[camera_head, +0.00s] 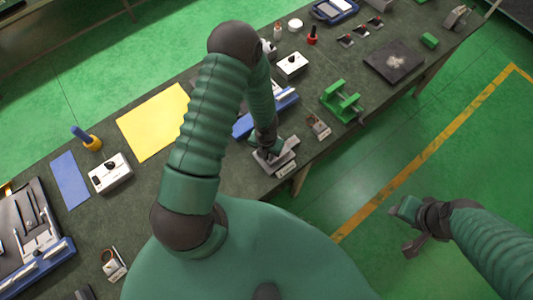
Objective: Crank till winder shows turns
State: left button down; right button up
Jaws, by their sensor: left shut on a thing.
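My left gripper (267,143) reaches down at the front edge of the bench and is shut on part of a small grey metal device (285,163). The arm and gripper hide much of this device, and I cannot make out a crank handle or a turns reading on it. A green frame with two uprights (341,98) stands to the right of the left gripper, apart from it. I cannot tell for certain which of the two is the winder. My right gripper (407,226) is open and empty over the green floor, off the bench.
A small part (319,127) lies between the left gripper and the green frame. A blue tray (268,113) and white box (292,65) lie behind. A yellow sheet (153,121), white meter box (111,174) and dark pad (395,61) rest on the bench (225,180).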

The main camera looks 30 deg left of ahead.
pick_arm(q)
jog(key=shift+w+a, duration=0.1)
jog(key=c, duration=1.4)
grip_release()
jog(key=shift+o, duration=0.8)
notch_tip(320, 180, up, 17)
jog(key=p, duration=0.3)
jog(key=shift+f, duration=0.2)
jog(key=shift+a, duration=0.1)
